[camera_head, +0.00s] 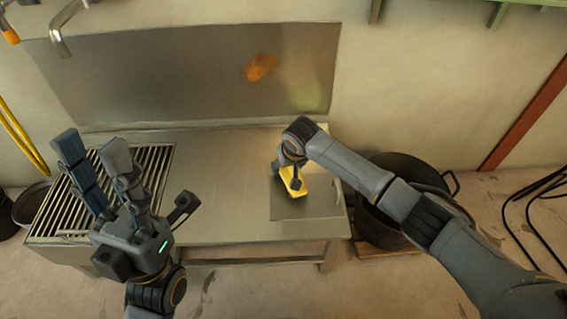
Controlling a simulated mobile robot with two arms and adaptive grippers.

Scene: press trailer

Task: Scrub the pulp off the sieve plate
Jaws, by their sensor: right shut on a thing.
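A yellow scrubber-like thing (293,182) is in my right gripper (289,169), which is shut on it over a flat square metal plate (310,207) at the right end of the steel bench. My gripper hides part of the yellow thing, and I cannot tell whether it touches the plate. An orange-brown patch that looks like pulp (260,67) is on the upright steel panel (170,75) behind the bench. I see no holes that would mark either surface as the sieve. My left gripper (90,142) is open and empty above the slatted grate.
The steel bench (225,180) is bare in the middle. A slatted grate (152,165) fills its left end. A large dark pot (378,225) stands right of the bench, under my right arm. A tap (62,35) and yellow hose (20,135) are at left.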

